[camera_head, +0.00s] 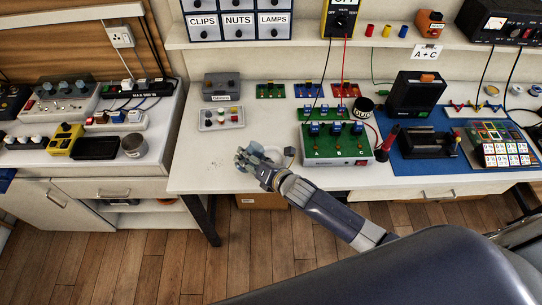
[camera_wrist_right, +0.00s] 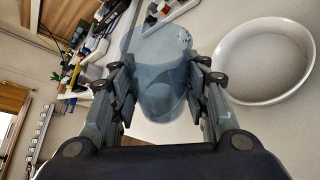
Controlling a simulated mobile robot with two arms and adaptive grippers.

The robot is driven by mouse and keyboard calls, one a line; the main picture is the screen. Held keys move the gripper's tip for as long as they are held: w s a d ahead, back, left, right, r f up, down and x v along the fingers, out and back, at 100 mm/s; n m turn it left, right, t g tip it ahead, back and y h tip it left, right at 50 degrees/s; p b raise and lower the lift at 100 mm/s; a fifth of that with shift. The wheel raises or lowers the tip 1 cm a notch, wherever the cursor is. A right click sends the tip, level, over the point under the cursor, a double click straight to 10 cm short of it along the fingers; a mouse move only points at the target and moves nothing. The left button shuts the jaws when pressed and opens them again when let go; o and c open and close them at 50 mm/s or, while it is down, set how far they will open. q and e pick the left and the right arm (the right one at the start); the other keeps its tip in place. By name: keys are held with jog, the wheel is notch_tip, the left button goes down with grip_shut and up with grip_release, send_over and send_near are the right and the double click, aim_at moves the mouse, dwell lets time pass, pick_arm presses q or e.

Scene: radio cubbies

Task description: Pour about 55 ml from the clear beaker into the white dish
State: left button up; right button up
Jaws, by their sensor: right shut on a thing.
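My right gripper (camera_head: 252,162) is shut on the clear beaker (camera_wrist_right: 158,48) above the front left part of the white bench. In the wrist view its two fingers press the beaker's sides, and the beaker looks bluish and see-through. The liquid level in it cannot be made out. The white dish (camera_wrist_right: 249,98) is round and shallow and lies just right of the beaker in the wrist view, apart from it. In the head view the dish (camera_head: 276,152) is partly hidden behind the gripper. My left gripper is in neither view.
A green circuit board (camera_head: 337,150) with blue parts stands right of the dish. The bench (camera_head: 200,165) is clear left of the gripper.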

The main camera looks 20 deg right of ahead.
aim_at(237, 167)
jog(key=shift+a+r+n+h, duration=0.1)
jog(key=shift+r+n+h, duration=0.1)
jog(key=shift+n+h, duration=0.15)
jog(key=shift+s+a+f+n+h+b, duration=0.1)
jog(key=shift+a+f+n+h+b, duration=0.1)
jog(key=shift+a+f+n+b, duration=0.25)
jog(key=shift+s+a+f+n+h+b, duration=0.1)
jog(key=shift+a+f+n+h, duration=0.1)
jog(key=shift+f, duration=0.4)
jog(key=shift+a+r, duration=0.15)
jog(key=shift+a, duration=0.05)
jog(key=shift+s+a+f+n+t+h, duration=0.2)
jog(key=shift+a+n+h, duration=0.45)
jog(key=shift+n, duration=0.25)
jog(key=shift+s+a+f+n+t+h, duration=0.1)
jog(key=shift+a+f+n+h, duration=0.05)
jog(key=shift+a+n+h, duration=0.65)
jog(key=shift+d, duration=0.2)
jog(key=shift+r, duration=0.1)
